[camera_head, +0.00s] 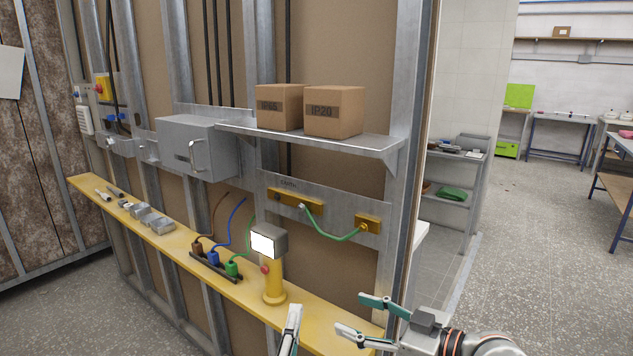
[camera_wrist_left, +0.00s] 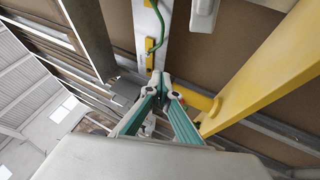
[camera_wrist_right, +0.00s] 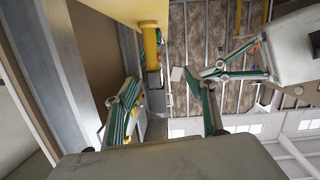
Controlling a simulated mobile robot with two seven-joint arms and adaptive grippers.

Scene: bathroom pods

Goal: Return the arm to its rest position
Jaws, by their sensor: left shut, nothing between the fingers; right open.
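My left gripper (camera_head: 293,318) shows at the bottom of the head view, in front of the yellow shelf's front edge. Its fingers are together, with nothing between them. In the left wrist view its green fingers (camera_wrist_left: 163,80) meet at the tips. My right gripper (camera_head: 352,314) is at the lower right of the head view, by the shelf's right end. Its fingers are spread and empty, pointing left. They also show apart in the right wrist view (camera_wrist_right: 162,90). The left gripper's body (camera_wrist_right: 305,50) shows at the upper right there. Most of both arms is out of view.
The yellow shelf (camera_head: 225,290) carries a yellow post with a grey-and-white head (camera_head: 270,243), coloured plugs (camera_head: 214,258) and small metal boxes (camera_head: 150,218). Above are two cardboard boxes (camera_head: 334,111) on a metal shelf (camera_head: 330,146). Open floor (camera_head: 540,230) lies to the right.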

